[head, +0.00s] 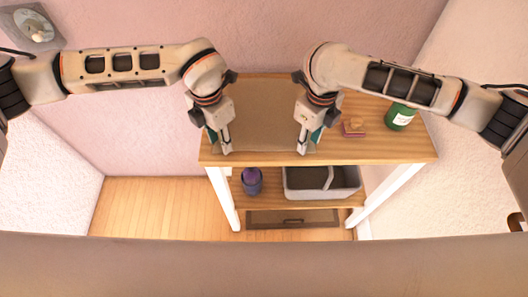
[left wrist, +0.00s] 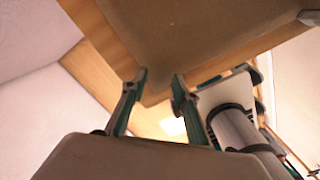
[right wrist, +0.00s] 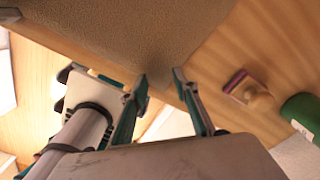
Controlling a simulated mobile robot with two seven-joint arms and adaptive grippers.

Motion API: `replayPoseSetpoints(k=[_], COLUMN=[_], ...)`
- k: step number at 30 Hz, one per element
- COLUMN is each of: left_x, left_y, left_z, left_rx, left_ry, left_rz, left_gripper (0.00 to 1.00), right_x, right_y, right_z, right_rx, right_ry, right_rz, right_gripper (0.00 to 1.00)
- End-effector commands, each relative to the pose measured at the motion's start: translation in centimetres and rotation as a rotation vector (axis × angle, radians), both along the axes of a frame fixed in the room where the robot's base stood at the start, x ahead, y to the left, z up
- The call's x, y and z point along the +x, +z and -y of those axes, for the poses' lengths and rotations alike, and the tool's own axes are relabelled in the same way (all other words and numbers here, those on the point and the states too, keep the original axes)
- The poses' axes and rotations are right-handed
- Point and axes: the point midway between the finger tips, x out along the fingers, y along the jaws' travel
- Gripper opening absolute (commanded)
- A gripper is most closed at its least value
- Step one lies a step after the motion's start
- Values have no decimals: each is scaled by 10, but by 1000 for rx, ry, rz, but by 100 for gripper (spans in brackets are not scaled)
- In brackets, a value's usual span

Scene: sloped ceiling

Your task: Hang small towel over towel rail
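The small brown towel (head: 264,115) lies flat on the wooden top of a shelf unit, its front edge near the shelf's front. My left gripper (head: 226,146) is at the towel's front left corner. In the left wrist view the towel (left wrist: 200,40) has its corner between the two spread fingers (left wrist: 157,84). My right gripper (head: 305,144) is at the front right corner. In the right wrist view the towel (right wrist: 120,30) reaches toward the open fingers (right wrist: 162,82). Neither gripper is visibly closed on the cloth. I cannot make out a towel rail in any view.
A green jar (head: 399,117) and a small block on a reddish base (head: 354,128) stand on the shelf top (head: 370,148) at right. Below are a purple-topped dark pot (head: 252,181) and a grey basket (head: 322,190). Open floor (head: 150,205) lies at left.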

Motion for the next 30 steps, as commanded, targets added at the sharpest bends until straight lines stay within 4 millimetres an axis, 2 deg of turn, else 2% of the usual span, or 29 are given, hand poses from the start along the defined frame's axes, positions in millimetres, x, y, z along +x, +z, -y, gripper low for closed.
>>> replayPoseSetpoints(k=[1,6,23,30], left_x=[0,-1,0,0], left_y=[0,-3,-2,10], left_z=[0,0,-1,-1], left_rx=[1,1,3,2], left_ry=[0,0,1,1], left_rz=[-1,-2,-2,2], left_gripper=[20,0,0,0], right_x=[-1,-1,-1,0], right_y=[-1,-4,-3,9], right_z=[0,1,2,2], right_rx=[-2,-2,-5,-4], right_ry=[0,0,-1,-1], right_rz=[-2,-2,-2,1], right_gripper=[20,0,0,0])
